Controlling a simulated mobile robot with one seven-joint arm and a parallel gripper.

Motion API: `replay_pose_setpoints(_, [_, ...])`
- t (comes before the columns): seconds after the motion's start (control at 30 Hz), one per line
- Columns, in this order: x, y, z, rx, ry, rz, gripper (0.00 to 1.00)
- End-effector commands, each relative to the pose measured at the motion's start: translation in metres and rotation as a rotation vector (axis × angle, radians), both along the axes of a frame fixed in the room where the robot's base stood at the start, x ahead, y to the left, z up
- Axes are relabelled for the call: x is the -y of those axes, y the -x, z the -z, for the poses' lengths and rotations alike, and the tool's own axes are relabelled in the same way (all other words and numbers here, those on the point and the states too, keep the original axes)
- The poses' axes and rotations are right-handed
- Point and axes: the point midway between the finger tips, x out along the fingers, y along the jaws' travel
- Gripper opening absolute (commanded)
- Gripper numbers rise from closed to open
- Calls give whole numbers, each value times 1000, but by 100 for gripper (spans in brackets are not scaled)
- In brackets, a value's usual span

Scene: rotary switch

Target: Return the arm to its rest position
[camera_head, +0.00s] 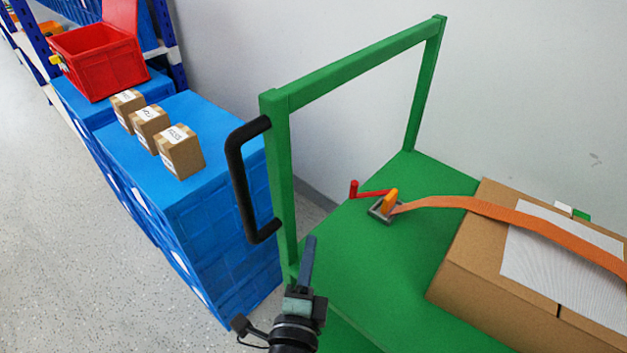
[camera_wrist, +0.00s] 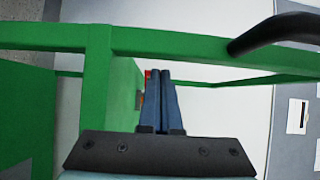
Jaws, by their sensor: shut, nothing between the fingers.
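My gripper (camera_head: 309,245) points up at the front left corner of the green cart (camera_head: 375,245), near the foot of its frame post. In the wrist view my gripper (camera_wrist: 158,72) has its two blue fingers together, with nothing between them. A red rotary handle (camera_head: 370,191) with an orange part (camera_head: 390,201) sits on a small grey base on the cart deck, to the right of my gripper and apart from it. A bit of red (camera_wrist: 147,74) shows just behind the fingertips in the wrist view.
The cart's green frame (camera_head: 280,180) with a black handle (camera_head: 240,185) stands close to my gripper. An orange strap (camera_head: 470,203) crosses a cardboard box (camera_head: 480,265). Blue crates (camera_head: 200,230) at left carry small boxes (camera_head: 180,152) and a red bin (camera_head: 95,60). Grey floor (camera_head: 70,230) is clear.

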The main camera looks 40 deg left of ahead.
Motion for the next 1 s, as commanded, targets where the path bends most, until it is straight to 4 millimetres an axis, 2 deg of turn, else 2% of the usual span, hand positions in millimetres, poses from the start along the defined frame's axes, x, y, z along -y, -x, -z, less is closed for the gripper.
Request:
replay_pose_setpoints(0.4, [0,-1,-2,5,2,0,0])
replay_pose_setpoints(0.47, [2,-6,-10,30,17,3,0])
replay_pose_setpoints(0.53, [6,-17,-30,92,55,10,0])
replay_pose_setpoints(0.57, [10,-24,-43,131,79,17,0])
replay_pose_setpoints(0.67, [25,-49,-102,308,205,56,0])
replay_pose_setpoints(0.8, [60,-76,-202,582,445,172,0])
replay_pose_setpoints(0.87, [78,-80,-245,689,553,243,0])
replay_pose_setpoints(0.9, [91,-81,-273,753,627,296,0])
replay_pose_setpoints(1.0, [125,-75,-341,891,807,450,0])
